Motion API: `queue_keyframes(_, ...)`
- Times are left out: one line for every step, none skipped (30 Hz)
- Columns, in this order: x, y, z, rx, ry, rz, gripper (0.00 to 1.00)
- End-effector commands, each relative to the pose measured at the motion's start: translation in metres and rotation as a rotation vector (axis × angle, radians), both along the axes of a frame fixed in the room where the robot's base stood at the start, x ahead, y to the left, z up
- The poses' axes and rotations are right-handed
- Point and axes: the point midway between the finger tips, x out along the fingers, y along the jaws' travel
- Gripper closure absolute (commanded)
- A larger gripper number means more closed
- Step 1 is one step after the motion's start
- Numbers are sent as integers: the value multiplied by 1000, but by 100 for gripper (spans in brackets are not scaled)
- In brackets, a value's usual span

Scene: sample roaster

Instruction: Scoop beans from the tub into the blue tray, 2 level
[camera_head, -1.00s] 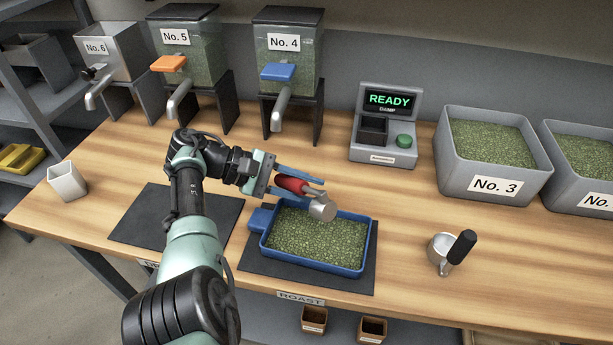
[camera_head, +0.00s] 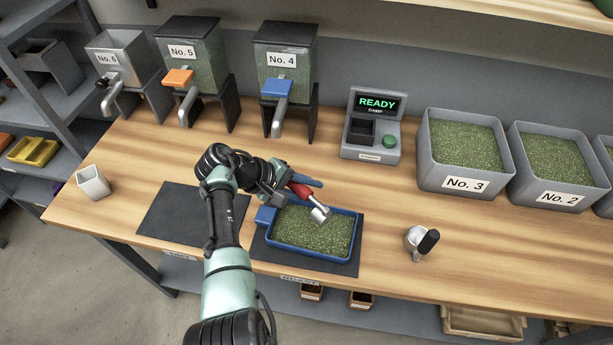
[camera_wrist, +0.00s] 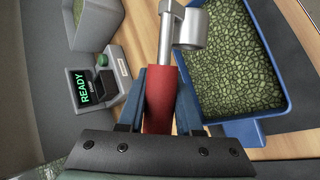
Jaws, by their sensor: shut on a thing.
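My gripper (camera_head: 304,187) is shut on the red handle of a scoop (camera_head: 300,190). Its metal cup (camera_head: 320,215) is over the back right part of the blue tray (camera_head: 355,240). In the wrist view the red handle (camera_wrist: 160,100) lies between the blue fingers and the metal cup (camera_wrist: 190,30) is tipped on its side beside the tray's wall (camera_wrist: 215,60). I cannot see inside the cup. Green beans (camera_head: 310,232) cover the tray's floor. Bean-filled grey tubs, No. 3 (camera_head: 462,184) and No. 2 (camera_head: 560,197), stand at the right.
A second scoop with a black handle (camera_head: 427,241) rests on the table right of the tray. A machine reading READY (camera_head: 372,130) stands behind the tray. Hoppers No. 4 (camera_head: 283,75) and No. 5 (camera_head: 190,70) are at the back. A white cup (camera_head: 93,184) is far left.

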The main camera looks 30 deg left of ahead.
Motion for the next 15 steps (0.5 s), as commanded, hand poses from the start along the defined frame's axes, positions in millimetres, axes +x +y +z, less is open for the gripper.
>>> queue_keyframes(-1,-2,9,27,-7,-2,100)
queue_keyframes(-1,-3,10,46,-13,-1,100)
queue_keyframes(-1,-4,11,72,-20,-2,100)
queue_keyframes(-2,-5,12,91,-26,-2,100)
queue_keyframes(-2,-5,14,110,-32,-2,100)
queue_keyframes(-2,-6,15,137,-39,-2,100)
queue_keyframes(-2,-7,16,160,-47,-1,100)
queue_keyframes(-3,-8,17,183,-53,-3,100)
queue_keyframes(-3,-9,19,214,-63,-3,100)
queue_keyframes(-3,-10,21,236,-70,-3,100)
queue_keyframes(-4,-11,21,264,-78,-3,100)
queue_keyframes(-4,-12,24,302,-89,-3,100)
queue_keyframes(-4,-13,25,329,-98,-3,100)
queue_keyframes(-5,-14,27,360,-108,-4,100)
queue_keyframes(-5,-16,29,408,-121,-5,100)
